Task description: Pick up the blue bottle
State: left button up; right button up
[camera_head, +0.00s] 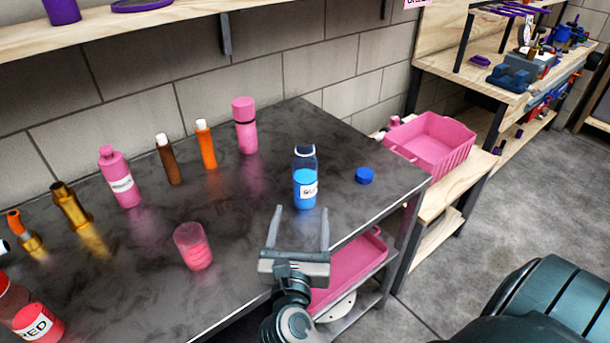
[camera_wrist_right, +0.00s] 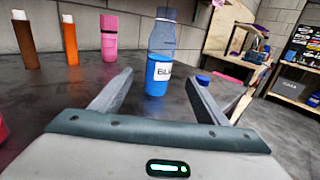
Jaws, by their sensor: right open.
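The blue bottle (camera_head: 305,184) stands upright on the dark table near its right end. It has blue contents, a clear upper part and a white label. It also shows in the right wrist view (camera_wrist_right: 158,70), ahead of and between the fingers. My right gripper (camera_head: 296,212) is open and empty at the table's front edge, just short of the bottle, its fingers pointing at it. My left gripper is not in view.
A blue cap (camera_head: 364,175) lies right of the bottle. A pink cup (camera_head: 193,247) stands to the left. A pink bottle (camera_head: 120,177), an orange tube (camera_head: 206,145) and a pink flask (camera_head: 245,126) stand further back. A pink crate (camera_head: 432,143) is on the side shelf.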

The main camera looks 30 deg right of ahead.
aim_at(304, 188)
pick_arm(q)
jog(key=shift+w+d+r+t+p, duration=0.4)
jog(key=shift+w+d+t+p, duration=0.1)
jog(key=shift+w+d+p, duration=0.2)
pick_arm(e)
jog(key=x, duration=0.7)
jog(key=shift+w+d, duration=0.15)
jog(key=shift+w, duration=0.1)
jog(key=shift+w+d+r, duration=0.15)
jog(key=shift+w, duration=0.1)
jog(key=shift+p+x, duration=0.7)
jog(key=shift+x, duration=1.55)
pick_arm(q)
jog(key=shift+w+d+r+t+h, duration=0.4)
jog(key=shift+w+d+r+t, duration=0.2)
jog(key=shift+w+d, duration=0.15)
pick_arm(e)
jog(key=c, duration=1.4)
